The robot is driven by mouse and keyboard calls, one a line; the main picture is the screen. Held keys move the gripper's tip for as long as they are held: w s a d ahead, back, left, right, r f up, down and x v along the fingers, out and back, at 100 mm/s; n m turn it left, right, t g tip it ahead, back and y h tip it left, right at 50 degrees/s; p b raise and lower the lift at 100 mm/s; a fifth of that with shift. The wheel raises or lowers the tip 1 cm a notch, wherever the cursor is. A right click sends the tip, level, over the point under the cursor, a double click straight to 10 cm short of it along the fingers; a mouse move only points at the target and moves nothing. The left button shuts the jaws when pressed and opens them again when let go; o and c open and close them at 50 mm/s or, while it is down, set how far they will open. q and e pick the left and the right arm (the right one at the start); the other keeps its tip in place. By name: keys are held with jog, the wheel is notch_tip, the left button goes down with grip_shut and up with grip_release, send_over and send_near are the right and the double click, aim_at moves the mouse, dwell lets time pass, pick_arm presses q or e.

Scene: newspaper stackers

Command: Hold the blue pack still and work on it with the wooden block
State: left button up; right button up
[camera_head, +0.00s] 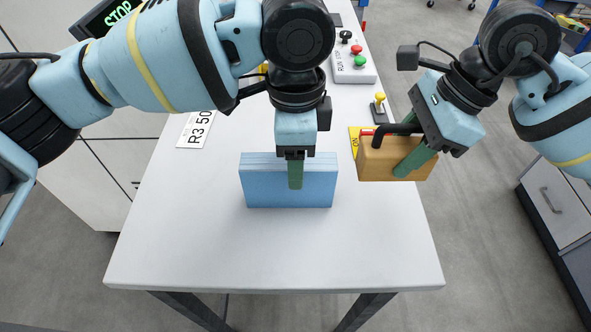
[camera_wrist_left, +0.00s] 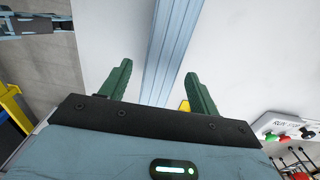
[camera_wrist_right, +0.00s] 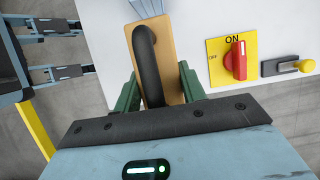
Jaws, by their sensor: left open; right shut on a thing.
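The blue pack (camera_head: 260,190) stands on edge on the white table; its layered edge shows in the left wrist view (camera_wrist_left: 172,45). My left gripper (camera_head: 295,172) is over it, open, one green finger in front of the near face. In the left wrist view the fingers (camera_wrist_left: 160,90) are on either side of the pack, with a clear gap at the left finger. My right gripper (camera_head: 408,162) is shut on the wooden block (camera_head: 374,165), which has a black handle (camera_wrist_right: 148,60). The block is at the right of the pack, apart from it, near the table's right edge.
The white table (camera_head: 200,255) is clear in front of the pack. Behind are a label sign (camera_head: 197,128), a button box (camera_head: 350,65) and a yellow plate with a red switch (camera_wrist_right: 236,62). A drawer cabinet (camera_head: 560,205) stands at the right.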

pick_arm(q)
jog(key=shift+r, duration=2.65)
